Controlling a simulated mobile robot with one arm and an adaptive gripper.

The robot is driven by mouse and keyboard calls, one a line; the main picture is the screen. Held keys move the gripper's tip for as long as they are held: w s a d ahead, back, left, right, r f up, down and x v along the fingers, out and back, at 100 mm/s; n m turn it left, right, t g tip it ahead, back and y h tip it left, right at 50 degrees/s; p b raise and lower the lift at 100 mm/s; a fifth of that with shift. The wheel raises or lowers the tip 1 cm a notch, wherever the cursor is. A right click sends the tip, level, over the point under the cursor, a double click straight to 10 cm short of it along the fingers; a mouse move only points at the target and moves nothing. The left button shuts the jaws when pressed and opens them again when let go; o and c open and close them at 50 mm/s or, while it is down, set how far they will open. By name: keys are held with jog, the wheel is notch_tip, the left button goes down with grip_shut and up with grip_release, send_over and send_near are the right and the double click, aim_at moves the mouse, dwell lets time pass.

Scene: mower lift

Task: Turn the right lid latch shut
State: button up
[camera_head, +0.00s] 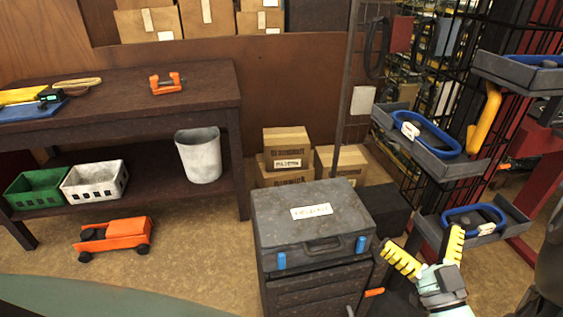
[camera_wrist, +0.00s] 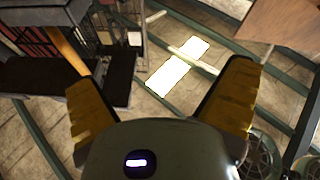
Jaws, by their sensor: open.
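A dark grey case (camera_head: 290,228) with a closed lid, a white label and a front handle sits on top of a drawer cabinet in the head view. The right lid latch (camera_head: 360,245) is a small blue tab at the right of its front edge. A matching left latch (camera_head: 281,261) is at the left; both look upright, and I cannot tell whether they are fastened. My gripper (camera_head: 422,240) has yellow ribbed fingers spread wide and empty, to the right of the case and apart from it. In the wrist view, my gripper (camera_wrist: 162,75) is also open, with nothing between its fingers and no latch visible.
Grey shelf trays (camera_head: 432,165) with blue-handled items stand close behind and right of my gripper. Cardboard boxes (camera_head: 288,165) are behind the case. A workbench (camera_head: 120,115) stands at left, with an orange toy-like vehicle (camera_head: 113,236) on the floor before it.

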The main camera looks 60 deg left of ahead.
jog(key=shift+s+r, duration=0.1)
jog(key=shift+r, duration=0.75)
